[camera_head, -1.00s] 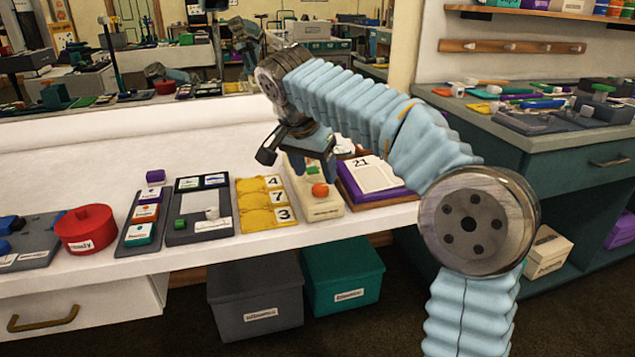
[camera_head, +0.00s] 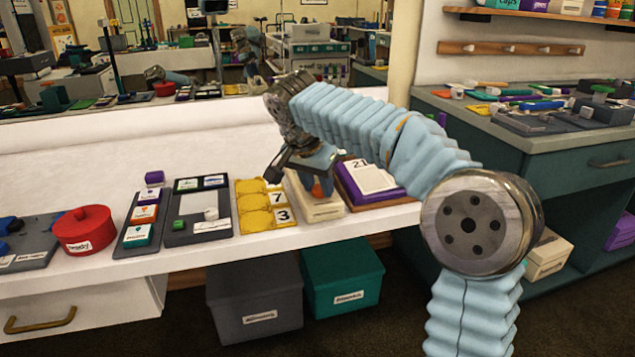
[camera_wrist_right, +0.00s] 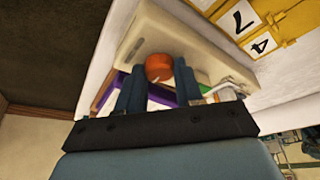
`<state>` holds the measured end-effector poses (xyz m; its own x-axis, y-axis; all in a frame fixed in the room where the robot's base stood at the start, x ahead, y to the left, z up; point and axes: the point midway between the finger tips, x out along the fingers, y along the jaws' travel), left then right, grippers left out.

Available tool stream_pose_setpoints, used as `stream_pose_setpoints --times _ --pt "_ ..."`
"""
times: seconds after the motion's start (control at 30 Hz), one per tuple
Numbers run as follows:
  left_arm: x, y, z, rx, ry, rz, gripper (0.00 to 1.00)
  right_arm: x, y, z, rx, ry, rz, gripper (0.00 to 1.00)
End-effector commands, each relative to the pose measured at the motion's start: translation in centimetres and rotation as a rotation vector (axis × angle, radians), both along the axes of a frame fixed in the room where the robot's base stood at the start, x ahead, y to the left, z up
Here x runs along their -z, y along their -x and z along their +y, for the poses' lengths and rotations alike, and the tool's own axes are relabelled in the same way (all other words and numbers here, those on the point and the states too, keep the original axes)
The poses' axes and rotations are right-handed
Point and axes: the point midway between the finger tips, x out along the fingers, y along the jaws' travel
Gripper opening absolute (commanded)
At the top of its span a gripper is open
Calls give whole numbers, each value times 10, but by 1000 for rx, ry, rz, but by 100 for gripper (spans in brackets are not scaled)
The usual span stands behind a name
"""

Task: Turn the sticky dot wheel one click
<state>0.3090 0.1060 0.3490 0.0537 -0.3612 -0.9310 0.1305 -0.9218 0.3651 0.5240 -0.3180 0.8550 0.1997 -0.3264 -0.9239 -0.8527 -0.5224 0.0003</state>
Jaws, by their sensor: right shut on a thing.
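The cream base (camera_head: 318,211) stands on the white counter. A small orange round piece (camera_wrist_right: 158,67) on it shows between the two fingers of my right gripper (camera_wrist_right: 159,80) in the right wrist view. The right gripper (camera_head: 318,180) is shut on this orange piece. In the head view the fingers and wrist hide most of the piece and the rear of the base. I cannot make out dots or click marks. My left gripper is not in view.
A yellow number board (camera_head: 252,219) sits close left of the base, and a purple block with a number card (camera_head: 372,179) close right. A grey tray (camera_head: 187,236) and a round red box (camera_head: 85,231) stand farther left. The counter behind is clear.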

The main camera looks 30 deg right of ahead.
Motion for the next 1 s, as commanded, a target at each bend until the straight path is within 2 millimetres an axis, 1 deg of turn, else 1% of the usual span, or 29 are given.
stream_pose_setpoints --times 0.27,0.47,0.73,1.0 --pt "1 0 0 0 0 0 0 0 0 0 -32 0 -1 5" --pt "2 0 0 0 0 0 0 0 2 -1 -129 -1 -1 5" --pt "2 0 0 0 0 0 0 -1 3 -4 -360 0 -2 5" --pt "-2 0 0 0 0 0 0 -2 4 -6 -617 0 -2 5"
